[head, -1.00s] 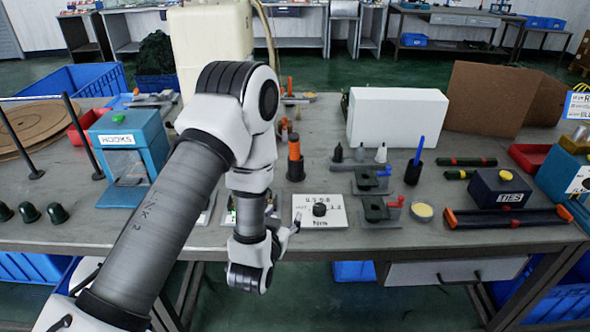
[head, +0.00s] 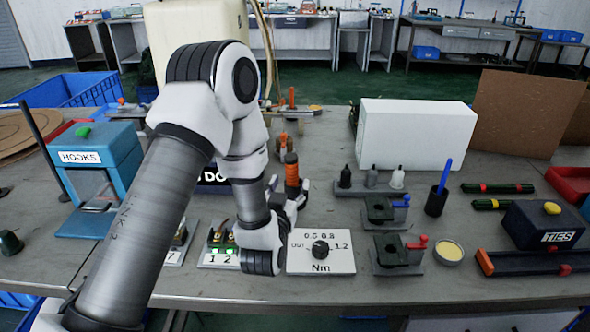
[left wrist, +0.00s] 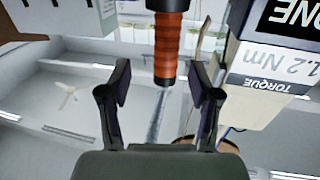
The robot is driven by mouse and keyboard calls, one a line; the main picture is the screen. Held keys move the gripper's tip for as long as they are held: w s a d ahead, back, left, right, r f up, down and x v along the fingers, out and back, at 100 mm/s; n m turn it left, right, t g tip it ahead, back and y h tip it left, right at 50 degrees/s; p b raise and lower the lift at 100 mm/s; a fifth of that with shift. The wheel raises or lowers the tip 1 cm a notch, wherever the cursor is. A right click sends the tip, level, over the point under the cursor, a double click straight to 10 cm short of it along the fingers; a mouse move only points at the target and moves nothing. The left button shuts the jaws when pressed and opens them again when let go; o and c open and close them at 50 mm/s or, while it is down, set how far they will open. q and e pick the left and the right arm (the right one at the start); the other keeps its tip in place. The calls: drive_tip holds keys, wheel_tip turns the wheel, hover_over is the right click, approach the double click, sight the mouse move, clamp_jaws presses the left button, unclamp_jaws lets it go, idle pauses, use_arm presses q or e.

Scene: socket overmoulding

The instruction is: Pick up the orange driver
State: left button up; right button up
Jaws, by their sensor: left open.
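The orange driver (head: 292,172), with a ribbed orange handle and dark bands, stands upright on the bench at the middle of the head view. My left gripper (head: 292,200) is close in front of it, low over the bench, and partly hidden by its own wrist. In the left wrist view the jaws (left wrist: 160,84) are open, and the end of the orange driver (left wrist: 167,48) shows between the fingertips with a gap on each side. The driver's lower part is hidden in the head view. My right gripper is not in view.
A white torque dial plate (head: 320,262) lies just right of the gripper. Numbered holders (head: 218,258) stand to its left. A white box (head: 415,135) stands behind.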

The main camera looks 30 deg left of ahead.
sight(290, 173)
use_arm(q)
drive_tip(key=x, duration=0.6)
drive_tip(key=shift+w+a+r+p, duration=0.1)
drive_tip(key=shift+w+a+p, duration=0.1)
drive_tip(key=shift+a+p, duration=0.25)
clamp_jaws()
